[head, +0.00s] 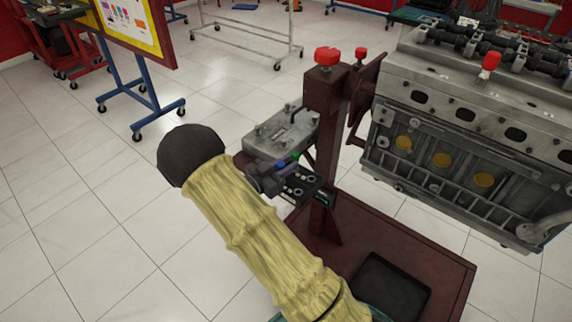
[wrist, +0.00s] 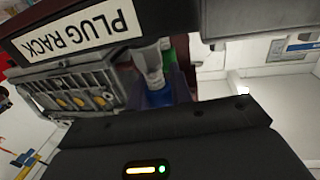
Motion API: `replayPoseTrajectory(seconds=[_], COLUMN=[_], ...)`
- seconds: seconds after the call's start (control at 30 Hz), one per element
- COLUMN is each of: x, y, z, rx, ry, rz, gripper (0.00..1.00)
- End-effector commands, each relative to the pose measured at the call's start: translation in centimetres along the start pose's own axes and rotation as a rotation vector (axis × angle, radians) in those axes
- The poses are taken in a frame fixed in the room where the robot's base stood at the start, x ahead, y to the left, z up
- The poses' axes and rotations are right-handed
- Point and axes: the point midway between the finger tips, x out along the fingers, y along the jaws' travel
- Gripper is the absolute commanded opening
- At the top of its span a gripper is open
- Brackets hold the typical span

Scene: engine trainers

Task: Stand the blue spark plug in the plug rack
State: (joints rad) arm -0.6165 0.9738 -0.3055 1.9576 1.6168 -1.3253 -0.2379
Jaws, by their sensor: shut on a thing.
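The blue spark plug (wrist: 158,97) shows in the wrist view with a blue body and a pale shaft. My gripper (wrist: 160,104) is shut on it. The shaft points toward the plug rack (wrist: 165,18), a dark board with a white "PLUG RACK" label that appears upside down. I cannot tell whether the plug's tip is in a hole or just beside the rack. In the head view a small blue spot (head: 281,164) shows by the stand post, close to my gripper, which is partly hidden by my sleeved arm. The rack's holes are not clear.
A green part (wrist: 167,48) is close behind the blue plug; it shows as a green spot (head: 295,155) in the head view. A maroon stand post (head: 322,130) rises close by. A grey engine (head: 470,140) is to the right. Open tiled floor lies left.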

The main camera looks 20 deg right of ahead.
Motion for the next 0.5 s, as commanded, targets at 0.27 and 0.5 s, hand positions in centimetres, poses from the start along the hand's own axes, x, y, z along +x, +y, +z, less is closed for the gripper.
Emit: replayPoseTrajectory(seconds=[0.27, 0.5], x=[0.01, 0.00], y=[0.00, -0.01], z=[0.22, 0.51], rx=[0.000, 0.000], ry=[0.000, 0.000], rz=[0.000, 0.000], gripper=[0.00, 0.00])
